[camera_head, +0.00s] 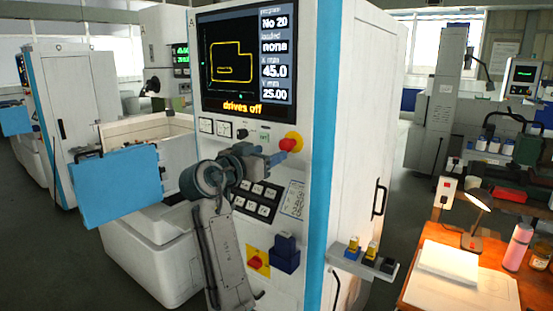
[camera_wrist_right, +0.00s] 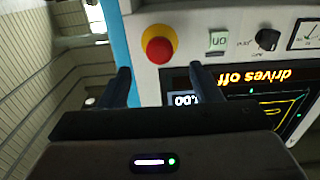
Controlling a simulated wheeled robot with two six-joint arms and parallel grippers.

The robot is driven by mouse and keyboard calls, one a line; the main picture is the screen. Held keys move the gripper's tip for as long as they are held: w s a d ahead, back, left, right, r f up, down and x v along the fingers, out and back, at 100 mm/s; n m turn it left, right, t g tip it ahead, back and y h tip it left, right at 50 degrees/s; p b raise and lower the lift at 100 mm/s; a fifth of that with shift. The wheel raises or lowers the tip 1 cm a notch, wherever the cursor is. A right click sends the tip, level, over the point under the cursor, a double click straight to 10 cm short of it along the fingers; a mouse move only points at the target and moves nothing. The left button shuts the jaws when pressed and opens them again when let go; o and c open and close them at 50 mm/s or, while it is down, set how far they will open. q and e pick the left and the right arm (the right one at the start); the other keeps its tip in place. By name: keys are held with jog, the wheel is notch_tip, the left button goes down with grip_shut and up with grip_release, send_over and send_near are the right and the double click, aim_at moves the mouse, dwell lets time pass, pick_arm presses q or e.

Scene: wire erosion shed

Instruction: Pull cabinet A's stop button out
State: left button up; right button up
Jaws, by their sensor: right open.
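Cabinet A (camera_head: 345,130) is a white machine cabinet with a blue edge strip and a screen (camera_head: 245,62) reading "drives off". Its stop button (camera_head: 287,145) is a red mushroom head on a yellow ring, below the screen's right end. The stop button (camera_wrist_right: 158,50) also shows in the right wrist view, ahead of the fingers and roughly midway between their lines. My right gripper (camera_head: 277,157) is open, with its tips close to the button. In the right wrist view, the two dark fingers of my right gripper (camera_wrist_right: 161,76) are apart with nothing between them. My left gripper is not in view.
A red switch on a yellow plate (camera_head: 257,262) and a blue box (camera_head: 286,254) are lower on the panel. A blue panel (camera_head: 117,187) juts out at left. A desk (camera_head: 460,285) stands at right.

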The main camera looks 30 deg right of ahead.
jog(key=shift+b+v, duration=0.9)
jog(key=shift+v, duration=1.8)
jog(key=shift+d, duration=0.1)
